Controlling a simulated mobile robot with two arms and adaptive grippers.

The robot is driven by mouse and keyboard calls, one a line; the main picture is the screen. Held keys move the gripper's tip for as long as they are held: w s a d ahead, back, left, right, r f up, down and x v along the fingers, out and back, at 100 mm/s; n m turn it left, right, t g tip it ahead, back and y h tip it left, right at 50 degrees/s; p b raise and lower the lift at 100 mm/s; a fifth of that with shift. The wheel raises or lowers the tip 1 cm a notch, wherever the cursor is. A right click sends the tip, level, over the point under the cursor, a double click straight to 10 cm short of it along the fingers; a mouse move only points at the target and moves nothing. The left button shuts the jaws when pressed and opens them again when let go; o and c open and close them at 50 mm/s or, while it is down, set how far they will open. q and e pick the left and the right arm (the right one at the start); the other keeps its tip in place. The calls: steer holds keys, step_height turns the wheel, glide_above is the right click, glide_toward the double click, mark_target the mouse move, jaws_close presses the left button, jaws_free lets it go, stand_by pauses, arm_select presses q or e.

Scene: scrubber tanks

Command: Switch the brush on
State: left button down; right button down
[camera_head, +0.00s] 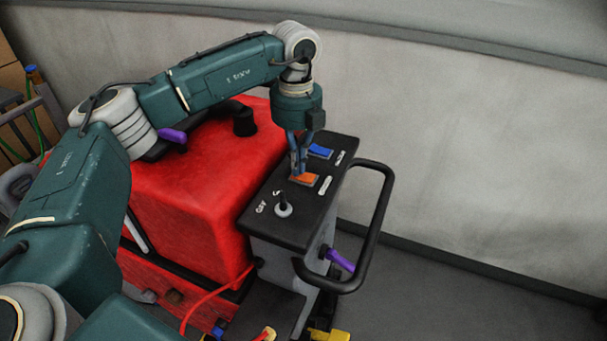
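The scrubber's black control panel (258,223) faces up behind the red tank. It carries an orange rocker switch (308,180), a blue rocker switch (320,151) and a small key or knob (283,206) beside an OFF label (261,208). White labels beside the rockers are too small to read. My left gripper (298,172) points down over the panel. Its fingers look closed together and empty, with the tips at the left edge of the orange switch. I cannot tell whether they touch it. My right gripper is not in view.
The red tank (215,185) fills the space left of the panel. A black loop handle (384,200) sticks out on the right, with a purple lever (341,260) below it. A pale wall (470,150) stands behind. Grey floor is clear at the right.

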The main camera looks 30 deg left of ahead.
arm_select(q)
steer(key=shift+s+f, duration=0.1)
steer(key=shift+f, duration=0.15)
steer(key=shift+r+p, duration=0.5)
steer(key=shift+r, duration=0.25)
steer(key=shift+r+p, duration=1.7)
steer(key=shift+r, duration=1.1)
steer(key=shift+f, duration=0.1)
